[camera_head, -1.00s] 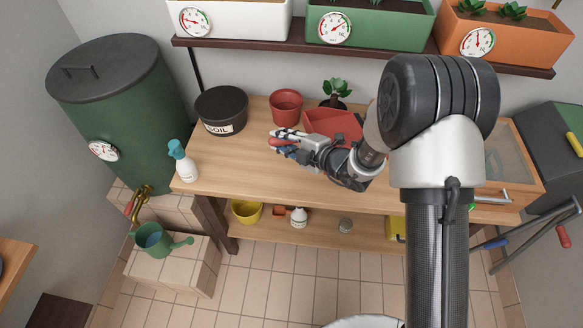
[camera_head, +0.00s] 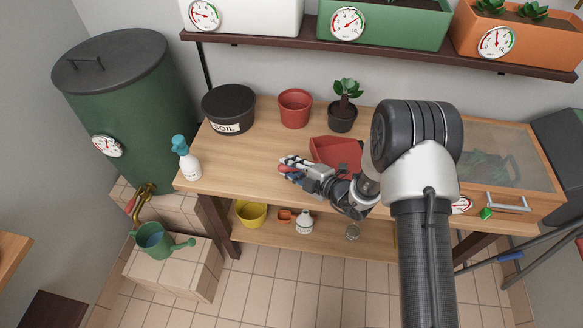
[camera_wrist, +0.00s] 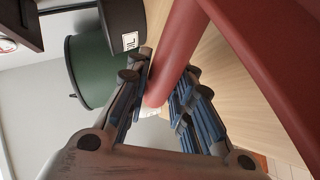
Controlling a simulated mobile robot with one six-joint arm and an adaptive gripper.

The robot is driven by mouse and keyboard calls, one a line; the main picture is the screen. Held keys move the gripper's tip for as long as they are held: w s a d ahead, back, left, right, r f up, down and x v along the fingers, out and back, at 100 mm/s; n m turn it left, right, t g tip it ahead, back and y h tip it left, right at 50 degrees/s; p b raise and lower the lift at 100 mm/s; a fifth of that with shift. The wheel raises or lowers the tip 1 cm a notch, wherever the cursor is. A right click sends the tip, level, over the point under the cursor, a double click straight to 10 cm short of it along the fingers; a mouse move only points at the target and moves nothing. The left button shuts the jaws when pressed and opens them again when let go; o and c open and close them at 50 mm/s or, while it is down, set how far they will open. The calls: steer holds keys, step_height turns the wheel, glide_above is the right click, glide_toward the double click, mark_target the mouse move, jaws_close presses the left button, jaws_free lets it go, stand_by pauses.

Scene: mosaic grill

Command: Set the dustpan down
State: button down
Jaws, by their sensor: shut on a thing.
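The dustpan is dark red. Its pan (camera_head: 337,151) shows in the head view just behind my gripper, over the wooden workbench (camera_head: 255,165). My gripper (camera_head: 287,165) is low over the middle of the bench. In the wrist view the red handle of the dustpan (camera_wrist: 172,62) runs between the two fingers of my gripper (camera_wrist: 160,105), which are shut on it. The pan part fills the upper right there. I cannot tell whether the dustpan touches the bench top; its underside is hidden.
A red pot (camera_head: 295,108), a potted plant (camera_head: 343,112) and a black soil pot (camera_head: 229,110) stand along the bench's back. A spray bottle (camera_head: 187,162) is at the left end. A glass-topped wooden box (camera_head: 500,165) is at the right. The bench's front left is clear.

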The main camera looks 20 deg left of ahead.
steer(key=c, duration=1.9)
jaws_free()
steer(key=shift+f, duration=0.15)
steer(key=o, duration=0.5)
steer(key=shift+d+r, duration=0.1)
steer(key=shift+r, duration=0.15)
steer(key=p+v, duration=0.3)
steer(key=v, duration=0.9)
steer(key=shift+f, duration=0.15)
